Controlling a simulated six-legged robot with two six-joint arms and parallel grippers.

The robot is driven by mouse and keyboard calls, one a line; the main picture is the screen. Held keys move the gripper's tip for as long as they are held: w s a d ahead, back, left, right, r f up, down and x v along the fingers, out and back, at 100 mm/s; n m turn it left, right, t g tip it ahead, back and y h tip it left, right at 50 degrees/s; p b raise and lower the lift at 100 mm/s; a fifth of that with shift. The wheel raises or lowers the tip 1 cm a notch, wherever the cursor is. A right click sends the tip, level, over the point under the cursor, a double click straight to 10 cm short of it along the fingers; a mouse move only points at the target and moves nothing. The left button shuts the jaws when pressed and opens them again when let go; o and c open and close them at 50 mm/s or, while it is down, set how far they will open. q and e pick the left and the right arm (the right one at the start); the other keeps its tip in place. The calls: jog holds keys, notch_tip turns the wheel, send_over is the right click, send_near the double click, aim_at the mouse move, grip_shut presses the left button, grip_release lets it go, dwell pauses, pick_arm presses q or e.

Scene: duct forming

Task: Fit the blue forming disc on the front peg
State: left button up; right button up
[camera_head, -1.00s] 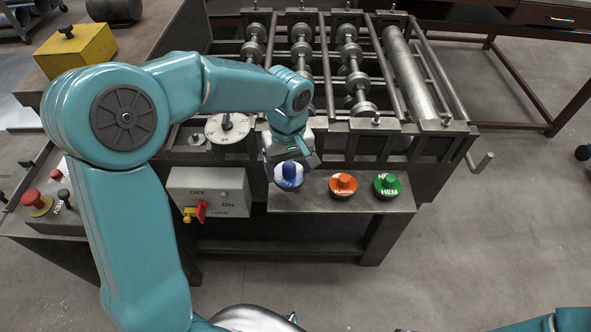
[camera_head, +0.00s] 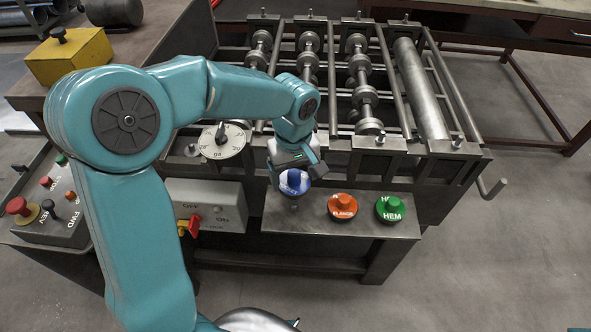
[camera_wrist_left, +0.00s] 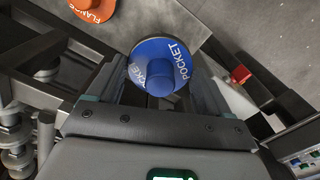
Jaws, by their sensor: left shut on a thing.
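The blue forming disc (camera_head: 293,185), marked POCKET, is in my left gripper (camera_head: 295,172), which is shut on its knob. The disc hangs a little above the left part of the front shelf. In the left wrist view the blue disc (camera_wrist_left: 163,65) shows between the two fingers, its lettering facing the camera. A small upright peg on a round base (camera_head: 192,150) stands left of the white dial; I cannot tell if it is the front peg. My right gripper is not in view.
An orange FLANGE disc (camera_head: 342,206) and a green HEM disc (camera_head: 390,208) sit on the shelf (camera_head: 315,228) to the right. A white dial (camera_head: 222,143) and a grey switch box (camera_head: 210,200) are to the left. Rollers (camera_head: 362,85) lie behind.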

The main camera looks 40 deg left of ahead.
pick_arm(q)
notch_tip(320, 180, down, 6)
jog(key=b, duration=0.4)
jog(key=shift+w+f, duration=0.1)
jog(key=shift+f+b, duration=0.15)
jog(key=shift+b, duration=0.25)
dwell(0.6)
jog(key=shift+f+b, duration=0.55)
jog(key=shift+f, duration=0.05)
jog(key=shift+f, duration=0.1)
dwell(0.7)
jog(key=shift+f+b, duration=0.45)
jog(key=shift+b, duration=0.15)
jog(key=o, duration=1.3)
